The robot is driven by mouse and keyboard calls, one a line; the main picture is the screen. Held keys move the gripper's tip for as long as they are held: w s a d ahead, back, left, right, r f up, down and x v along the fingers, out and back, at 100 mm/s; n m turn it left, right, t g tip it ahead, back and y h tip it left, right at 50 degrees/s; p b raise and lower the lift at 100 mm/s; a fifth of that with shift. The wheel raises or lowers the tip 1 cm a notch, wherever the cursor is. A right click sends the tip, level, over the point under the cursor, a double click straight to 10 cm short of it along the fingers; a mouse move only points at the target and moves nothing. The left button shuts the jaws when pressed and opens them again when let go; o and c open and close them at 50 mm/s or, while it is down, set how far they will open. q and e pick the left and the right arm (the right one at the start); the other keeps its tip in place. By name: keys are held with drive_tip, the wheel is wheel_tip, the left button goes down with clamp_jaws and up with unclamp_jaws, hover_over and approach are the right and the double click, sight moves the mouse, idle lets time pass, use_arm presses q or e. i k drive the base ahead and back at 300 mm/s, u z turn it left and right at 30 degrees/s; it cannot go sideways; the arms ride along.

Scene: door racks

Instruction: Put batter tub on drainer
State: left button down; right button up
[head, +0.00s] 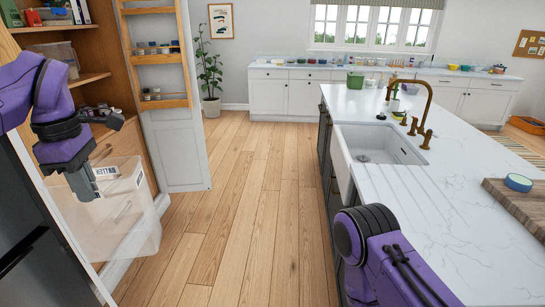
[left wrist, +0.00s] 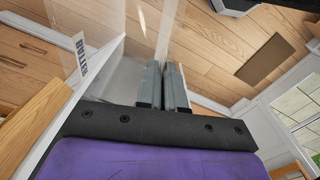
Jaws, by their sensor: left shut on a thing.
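The batter tub (head: 130,215) is a large clear bin with a white label reading "BATTER", in front of the open cupboard at the left of the head view. My left gripper (head: 84,182) is shut on its upper wall and holds it in the air. In the left wrist view the fingers (left wrist: 164,88) are closed together on the tub's clear wall (left wrist: 118,78). The drainer (head: 398,184) seems to be the grooved patch of white worktop beside the sink, and it looks bare. My right arm shows at the bottom, but its gripper is out of view.
The white sink (head: 375,145) and brass tap (head: 423,112) adjoin the drainer. A wooden board (head: 515,200) with a small blue-rimmed tub (head: 518,182) lies to the right. The open cupboard door (head: 178,150) stands beside the tub. The wooden floor (head: 235,190) between is clear.

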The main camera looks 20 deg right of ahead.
sight(408, 202)
drive_tip(key=z, duration=0.25)
drive_tip(key=i, duration=2.15)
drive_tip(key=z, duration=3.45)
drive_tip(key=i, duration=0.5)
drive_tip(key=u, duration=0.1)
